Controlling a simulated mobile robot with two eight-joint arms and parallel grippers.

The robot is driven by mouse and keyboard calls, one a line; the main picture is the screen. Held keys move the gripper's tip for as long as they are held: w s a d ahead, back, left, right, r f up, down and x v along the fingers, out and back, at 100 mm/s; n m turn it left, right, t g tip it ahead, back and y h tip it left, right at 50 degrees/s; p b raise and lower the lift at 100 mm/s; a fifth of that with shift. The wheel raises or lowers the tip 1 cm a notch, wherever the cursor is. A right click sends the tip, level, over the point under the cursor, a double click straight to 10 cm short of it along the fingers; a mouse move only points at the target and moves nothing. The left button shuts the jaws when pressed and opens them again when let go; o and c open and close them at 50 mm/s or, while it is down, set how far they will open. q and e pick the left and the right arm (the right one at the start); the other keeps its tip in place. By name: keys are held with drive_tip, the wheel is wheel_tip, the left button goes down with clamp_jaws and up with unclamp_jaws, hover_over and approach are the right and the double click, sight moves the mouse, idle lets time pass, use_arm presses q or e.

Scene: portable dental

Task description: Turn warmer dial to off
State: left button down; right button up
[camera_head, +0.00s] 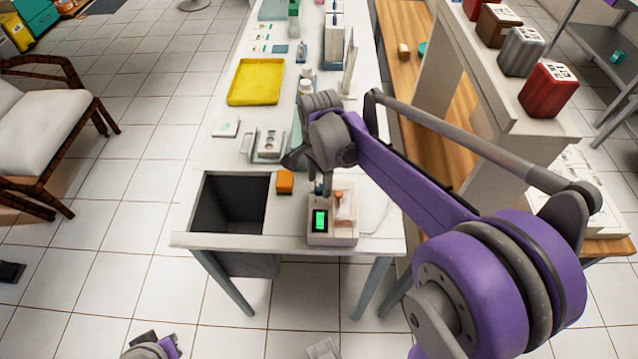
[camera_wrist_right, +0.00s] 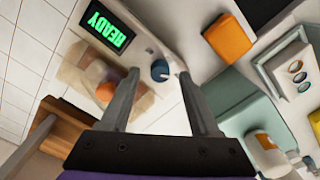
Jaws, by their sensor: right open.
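The warmer (camera_head: 345,238) is a small white box with a lit green screen, near the front edge of the white table. In the right wrist view its screen (camera_wrist_right: 108,28) reads READY. Its dial (camera_wrist_right: 160,70) is a small dark blue knob beside the screen. My right gripper (camera_wrist_right: 158,74) is open, with its fingertips on either side of the dial in that view. I cannot tell whether they touch it. In the head view my right gripper (camera_head: 318,186) reaches down behind the screen. Part of my left arm's end (camera_head: 150,347) shows at the bottom edge, its fingers unclear.
An orange block (camera_head: 285,182) sits left of the warmer, beside a dark open bin recess (camera_head: 228,205). A white holder (camera_head: 268,145) and a yellow tray (camera_head: 256,82) lie farther back. A raised shelf with canisters (camera_head: 549,88) stands at right.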

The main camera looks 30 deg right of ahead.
drive_tip(key=shift+f, duration=0.6)
clamp_jaws()
